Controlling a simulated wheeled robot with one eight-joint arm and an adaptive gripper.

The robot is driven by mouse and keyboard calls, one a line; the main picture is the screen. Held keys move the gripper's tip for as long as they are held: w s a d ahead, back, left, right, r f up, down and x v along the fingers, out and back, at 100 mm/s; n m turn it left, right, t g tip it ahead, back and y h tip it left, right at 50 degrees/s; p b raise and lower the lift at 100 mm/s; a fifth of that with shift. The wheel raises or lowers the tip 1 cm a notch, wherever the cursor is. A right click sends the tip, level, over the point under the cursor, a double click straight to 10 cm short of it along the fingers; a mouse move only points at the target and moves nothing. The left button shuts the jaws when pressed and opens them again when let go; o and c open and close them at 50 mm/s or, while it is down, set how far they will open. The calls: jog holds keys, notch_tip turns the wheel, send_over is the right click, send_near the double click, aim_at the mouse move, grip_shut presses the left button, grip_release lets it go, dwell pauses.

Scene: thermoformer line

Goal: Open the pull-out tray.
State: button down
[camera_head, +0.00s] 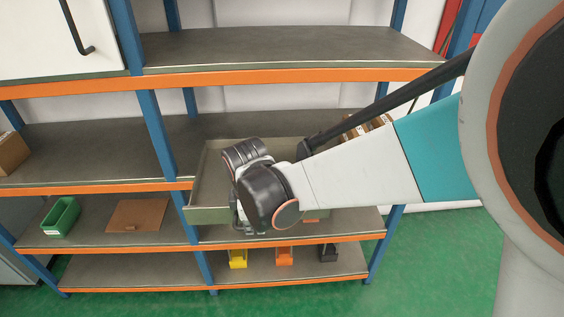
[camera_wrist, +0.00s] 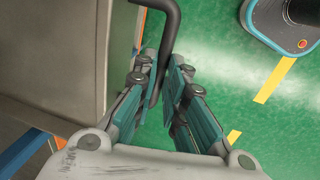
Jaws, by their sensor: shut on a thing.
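The pull-out tray (camera_head: 207,214) is a grey-green open box on the middle shelf of the right bay in the head view. Its front stands out past the orange shelf edge, so it is partly open. My gripper (camera_wrist: 165,98) is at the tray's front, with its fingers on both sides of a dark bar handle (camera_wrist: 171,22) in the wrist view. It is shut on this handle. The tray also shows at the left of the wrist view (camera_wrist: 60,45). In the head view my wrist and arm cover the handle and much of the tray.
Blue posts (camera_head: 160,135) and orange-edged shelves (camera_head: 290,76) surround the tray. A green bin (camera_head: 60,218) and a brown board (camera_head: 138,215) lie lower left. Yellow (camera_head: 238,259), orange (camera_head: 285,256) and black (camera_head: 328,253) bins stand below. The green floor (camera_head: 440,260) is clear at right.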

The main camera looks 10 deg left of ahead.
jog(key=shift+s, duration=0.25)
jog(key=c, duration=1.7)
grip_release()
jog(key=shift+o, duration=0.2)
jog(key=shift+w, duration=0.1)
